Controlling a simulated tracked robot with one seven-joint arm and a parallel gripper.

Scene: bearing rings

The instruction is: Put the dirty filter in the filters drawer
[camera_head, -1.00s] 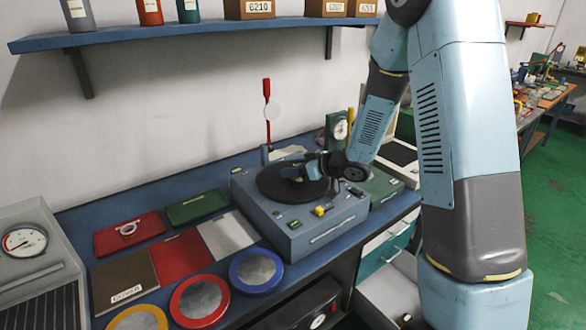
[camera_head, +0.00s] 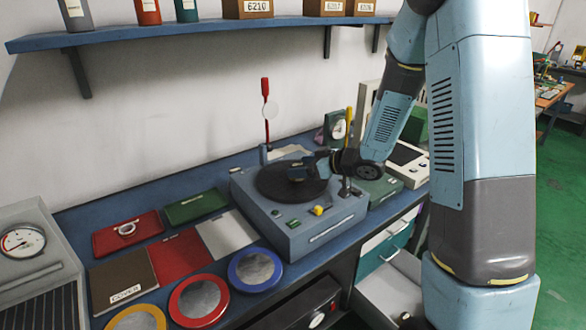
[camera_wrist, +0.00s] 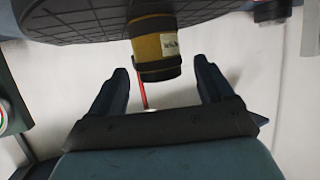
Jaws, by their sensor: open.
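In the wrist view, a yellow cylinder (camera_wrist: 157,47) with dark ends stands at the dark turntable disc (camera_wrist: 70,22). It looks like a filter; its small label is unreadable, so I cannot tell whether it is the dirty one. My gripper (camera_wrist: 163,78) is open, its two fingers apart on either side of the cylinder's near end, with gaps showing. In the head view, my gripper (camera_head: 305,170) is low over the turntable disc (camera_head: 275,185), and I cannot make out the cylinder there. A light drawer (camera_head: 385,290) stands open below the bench; no filters label is readable.
The grey turntable box (camera_head: 300,235) has small knobs on its front. A red lever (camera_head: 266,100) and a yellow-topped post (camera_head: 349,125) rise near the disc. Coloured plates and round rings (camera_head: 255,268) lie to the left. A shelf (camera_head: 200,35) crosses above.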

